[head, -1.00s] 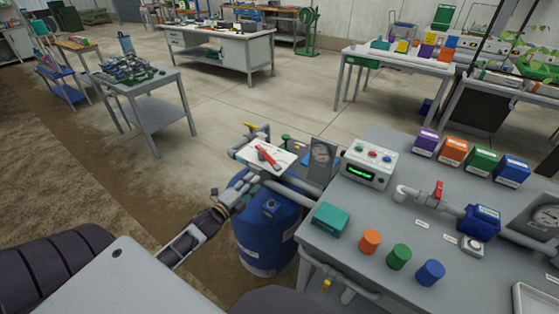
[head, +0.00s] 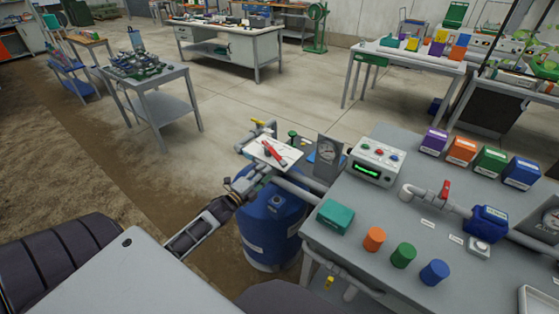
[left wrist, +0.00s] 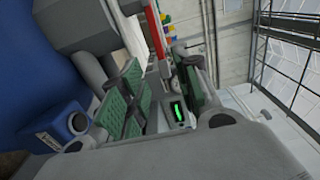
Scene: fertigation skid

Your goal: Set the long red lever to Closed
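The long red lever (head: 274,151) lies across a white plate (head: 259,153) above the blue tank (head: 270,228). In the left wrist view the red lever (left wrist: 157,40) runs down from the top edge into the gap between the fingers. My left gripper (head: 254,175) is just below and left of the plate, close to the lever's near end. In the left wrist view the gripper (left wrist: 160,95) has its green-padded fingers spread apart, with nothing clamped between them. I cannot tell how deep the lever sits between them. My right gripper is not in view.
A control box (head: 376,163) with a green display, a teal box (head: 335,216) and a shorter red valve handle (head: 445,190) are on the grey bench (head: 400,205). Open floor lies behind the tank.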

